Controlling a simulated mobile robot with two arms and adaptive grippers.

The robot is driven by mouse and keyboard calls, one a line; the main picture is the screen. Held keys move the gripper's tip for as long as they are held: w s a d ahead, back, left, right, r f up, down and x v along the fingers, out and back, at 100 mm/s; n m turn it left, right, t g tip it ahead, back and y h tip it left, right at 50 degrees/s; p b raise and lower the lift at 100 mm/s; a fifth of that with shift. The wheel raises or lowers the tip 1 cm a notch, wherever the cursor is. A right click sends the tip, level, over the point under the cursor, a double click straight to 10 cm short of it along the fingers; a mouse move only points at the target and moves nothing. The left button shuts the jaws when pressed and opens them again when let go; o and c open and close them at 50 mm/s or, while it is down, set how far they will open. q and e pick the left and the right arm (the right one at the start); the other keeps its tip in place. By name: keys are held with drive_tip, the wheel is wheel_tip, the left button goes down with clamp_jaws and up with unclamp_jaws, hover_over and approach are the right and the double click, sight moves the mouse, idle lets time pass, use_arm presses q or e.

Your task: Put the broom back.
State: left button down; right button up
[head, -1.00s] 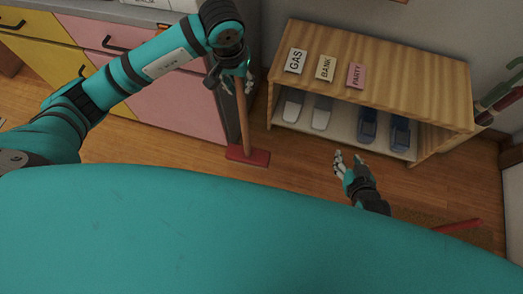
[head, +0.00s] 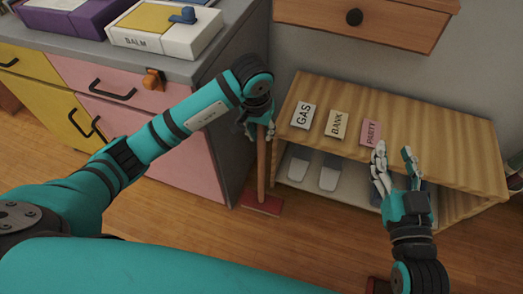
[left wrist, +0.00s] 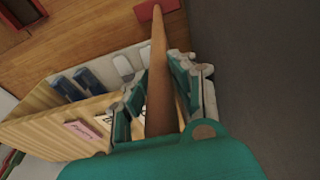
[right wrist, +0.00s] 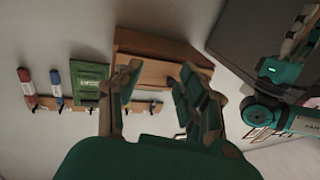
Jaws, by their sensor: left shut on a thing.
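The broom (head: 262,170) stands about upright in the gap between the dark side of the cabinet and the wooden shoe shelf. Its red head (head: 262,203) is at the floor. My left gripper (head: 258,130) is shut on the upper part of the broom's handle. In the left wrist view the brown handle (left wrist: 160,80) runs between the fingers of my left gripper (left wrist: 158,95) down to the red head (left wrist: 158,9). My right gripper (head: 395,165) is open and empty in front of the shoe shelf. In the right wrist view its fingers (right wrist: 150,90) are spread apart.
The shoe shelf (head: 455,150) bears GAS, BANK and PARTY cards and holds shoes. A wooden drawer box (head: 400,22) is on the wall above. A wall rack (right wrist: 45,103) holds hanging items. The cabinet (head: 170,165) stands left, with boxes on top. Wooden floor is open in front.

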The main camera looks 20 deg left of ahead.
sight(261, 142)
use_arm(q)
wheel_tip(261, 142, down, 4)
drive_tip(key=shift+f+b, duration=0.15)
drive_tip(key=shift+b, duration=0.5)
use_arm(e)
drive_tip(key=r+t, duration=0.1)
drive_tip(key=r, duration=0.1)
drive_tip(key=r+t+y, duration=0.1)
drive_tip(key=r+t, duration=0.1)
drive_tip(key=r, duration=0.1)
drive_tip(key=shift+s+a+r, duration=0.3)
drive_tip(key=shift+s, duration=0.1)
use_arm(q)
drive_tip(key=shift+f, duration=0.15)
use_arm(e)
drive_tip(key=shift+r+t+y, duration=0.2)
drive_tip(key=shift+t+y, duration=0.1)
use_arm(q)
drive_tip(key=c, duration=1.1)
unclamp_jaws()
use_arm(e)
drive_tip(key=shift+s+r, duration=0.1)
